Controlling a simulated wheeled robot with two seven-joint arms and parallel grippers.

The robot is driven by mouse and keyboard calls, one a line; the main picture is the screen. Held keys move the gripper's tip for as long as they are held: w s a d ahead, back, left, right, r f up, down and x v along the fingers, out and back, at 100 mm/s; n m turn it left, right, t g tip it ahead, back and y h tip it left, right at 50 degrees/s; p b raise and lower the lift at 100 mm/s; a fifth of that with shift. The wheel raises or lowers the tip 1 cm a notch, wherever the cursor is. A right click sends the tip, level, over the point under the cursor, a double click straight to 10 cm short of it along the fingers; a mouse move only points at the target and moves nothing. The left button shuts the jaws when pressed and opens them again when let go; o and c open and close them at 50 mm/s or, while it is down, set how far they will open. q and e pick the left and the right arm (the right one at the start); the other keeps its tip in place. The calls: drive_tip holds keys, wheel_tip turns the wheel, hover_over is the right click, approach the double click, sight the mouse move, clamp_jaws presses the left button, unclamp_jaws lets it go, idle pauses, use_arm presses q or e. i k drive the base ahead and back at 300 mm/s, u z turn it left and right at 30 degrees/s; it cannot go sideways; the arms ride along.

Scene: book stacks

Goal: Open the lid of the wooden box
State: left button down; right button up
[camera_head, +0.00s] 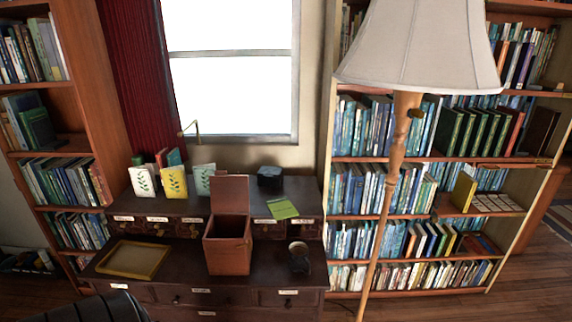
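The wooden box (228,258) is reddish brown and stands on the lower top of the dark desk, near its middle. Its lid (230,195) stands upright at the back of the box, so the box appears open. The dark inside shows a little from above; whether anything lies in it I cannot tell. Neither of my grippers is in view.
The dark desk (180,289) also bears a yellow-framed tray (134,259) left of the box and a small dark cup-like object (299,258) right of it. Cards and a green booklet (283,208) are behind. A floor lamp (386,190) stands at right, before bookshelves.

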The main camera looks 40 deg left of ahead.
sight(228, 194)
drive_tip(key=z, duration=1.95)
drive_tip(key=k, duration=2.05)
drive_tip(key=u, duration=1.75)
